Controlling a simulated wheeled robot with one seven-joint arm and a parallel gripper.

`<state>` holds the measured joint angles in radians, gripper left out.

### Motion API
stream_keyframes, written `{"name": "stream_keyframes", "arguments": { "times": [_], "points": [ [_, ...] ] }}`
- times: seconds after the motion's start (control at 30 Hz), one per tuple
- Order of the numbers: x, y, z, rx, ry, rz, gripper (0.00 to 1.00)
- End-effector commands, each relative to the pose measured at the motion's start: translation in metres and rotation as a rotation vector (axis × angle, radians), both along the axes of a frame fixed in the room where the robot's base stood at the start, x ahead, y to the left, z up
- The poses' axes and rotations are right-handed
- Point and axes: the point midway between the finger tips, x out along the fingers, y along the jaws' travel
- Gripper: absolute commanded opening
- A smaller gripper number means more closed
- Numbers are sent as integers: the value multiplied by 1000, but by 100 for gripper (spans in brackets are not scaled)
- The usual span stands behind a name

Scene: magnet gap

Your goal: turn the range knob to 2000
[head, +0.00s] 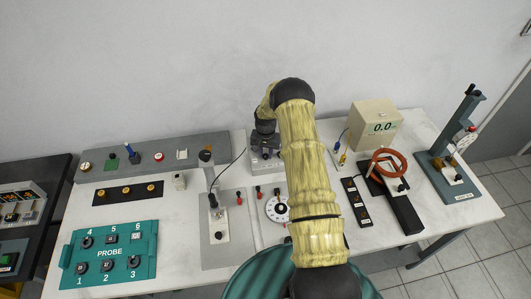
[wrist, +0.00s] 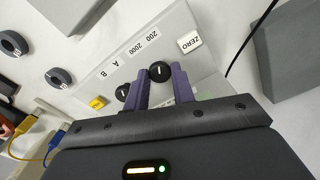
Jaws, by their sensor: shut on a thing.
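The range knob (wrist: 160,72) is a small black round knob with a white pointer line, on a pale panel (wrist: 85,92) marked 200 and 2000. In the wrist view my gripper (wrist: 160,76) has its two purple fingers on either side of the knob, shut on it. The pointer line runs roughly up the picture; I cannot tell which mark it points at. In the head view my gripper (head: 265,137) is over the pale meter box (head: 263,164) at the back of the table, and its fingers and the knob are mostly hidden.
A second black knob (wrist: 122,92), by the A and B marks, sits close left of my fingers. A white ZERO button (wrist: 190,42) is to the right. A cream 0.0 display box (head: 374,122) stands right.

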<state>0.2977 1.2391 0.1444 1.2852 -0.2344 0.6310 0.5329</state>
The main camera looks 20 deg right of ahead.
Motion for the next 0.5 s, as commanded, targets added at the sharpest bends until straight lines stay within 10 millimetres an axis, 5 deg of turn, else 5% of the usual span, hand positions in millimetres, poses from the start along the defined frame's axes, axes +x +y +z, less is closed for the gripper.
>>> {"name": "stream_keyframes", "arguments": {
  "times": [0.5],
  "points": [
    [-1,2,-2,3,4,130,2]
  ]
}}
